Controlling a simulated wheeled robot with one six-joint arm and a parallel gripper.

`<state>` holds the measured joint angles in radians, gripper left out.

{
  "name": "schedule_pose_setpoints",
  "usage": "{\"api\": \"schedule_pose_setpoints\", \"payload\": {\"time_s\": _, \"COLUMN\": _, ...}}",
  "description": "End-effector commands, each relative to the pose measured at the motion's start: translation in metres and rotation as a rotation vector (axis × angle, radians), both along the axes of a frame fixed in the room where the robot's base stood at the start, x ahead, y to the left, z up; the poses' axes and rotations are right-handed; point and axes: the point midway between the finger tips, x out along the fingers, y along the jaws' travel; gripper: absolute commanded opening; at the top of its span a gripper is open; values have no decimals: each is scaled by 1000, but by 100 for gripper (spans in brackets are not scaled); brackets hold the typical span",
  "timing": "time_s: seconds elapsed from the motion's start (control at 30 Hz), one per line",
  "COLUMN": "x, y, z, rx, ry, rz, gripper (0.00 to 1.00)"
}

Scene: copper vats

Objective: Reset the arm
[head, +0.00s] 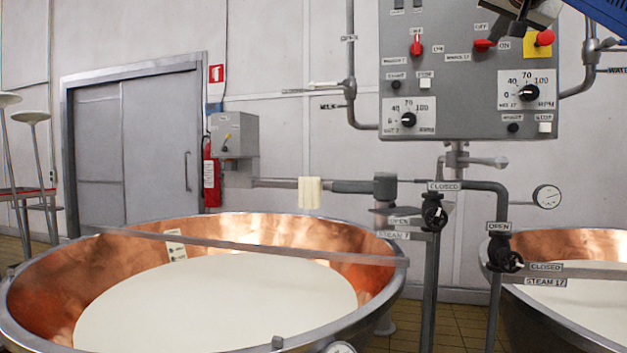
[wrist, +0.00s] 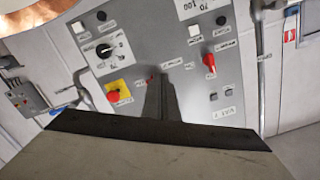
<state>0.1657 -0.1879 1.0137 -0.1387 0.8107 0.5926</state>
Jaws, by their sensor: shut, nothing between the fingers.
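My gripper (wrist: 161,82) shows in the wrist view as dark fingers closed together, with nothing between them. It points toward the grey control panel (wrist: 150,40), which appears turned over in that view. In the head view, part of my arm enters at the top right, in front of the upper right of the control panel (head: 455,110). The fingertips cannot be made out there. The red emergency button (head: 544,38) on its yellow plate is close to the arm; it also shows in the wrist view (wrist: 113,96). I cannot tell the exact gap to the panel.
A copper vat (head: 40,300) of white liquid fills the lower left, with a metal bar (head: 240,245) across it. A second vat (head: 575,243) stands at right. Pipes and black valves (head: 434,212) stand between them. A grey door (head: 135,140) and fire extinguisher (head: 211,175) are behind.

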Motion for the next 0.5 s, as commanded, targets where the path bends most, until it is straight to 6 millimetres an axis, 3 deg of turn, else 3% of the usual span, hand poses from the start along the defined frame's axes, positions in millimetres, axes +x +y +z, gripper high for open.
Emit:
{"api": "schedule_pose_setpoints", "payload": {"time_s": 0.27, "x": -2, "y": 11, "z": -59, "rx": -25, "ry": 111, "rz": 29, "gripper": 0}}
{"api": "schedule_pose_setpoints", "payload": {"time_s": 0.37, "x": -5, "y": 16, "z": -92, "rx": -39, "ry": 168, "rz": 45, "gripper": 0}}
{"api": "schedule_pose_setpoints", "payload": {"time_s": 0.47, "x": -11, "y": 24, "z": -135, "rx": -55, "ry": 242, "rz": 69, "gripper": 0}}
{"api": "schedule_pose_setpoints", "payload": {"time_s": 0.5, "x": -15, "y": 28, "z": -158, "rx": -65, "ry": 280, "rz": 81, "gripper": 0}}
